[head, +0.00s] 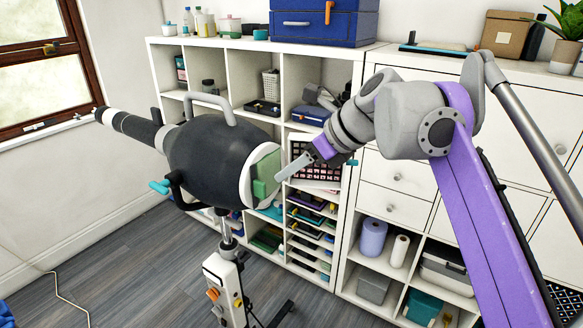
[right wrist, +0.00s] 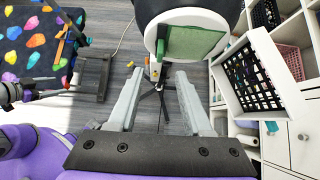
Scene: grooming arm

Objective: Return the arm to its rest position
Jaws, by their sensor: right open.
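A large dark rounded dryer-like body (head: 215,160) with a grey top handle, a ribbed nozzle to the left and a green-faced white end stands on a post. Its white and green end also shows at the top of the right wrist view (right wrist: 196,42). My right gripper (head: 288,168) is open and points toward this end in the head view. I cannot tell whether the fingers touch the body. No separate grooming arm can be made out for sure.
White shelving (head: 345,205) with trays and baskets stands behind the body and my right arm. A control box (head: 226,290) sits on the post. A dark mat with coloured paw prints (right wrist: 35,45) lies at upper left. Grey floor (head: 130,265) is open at the left.

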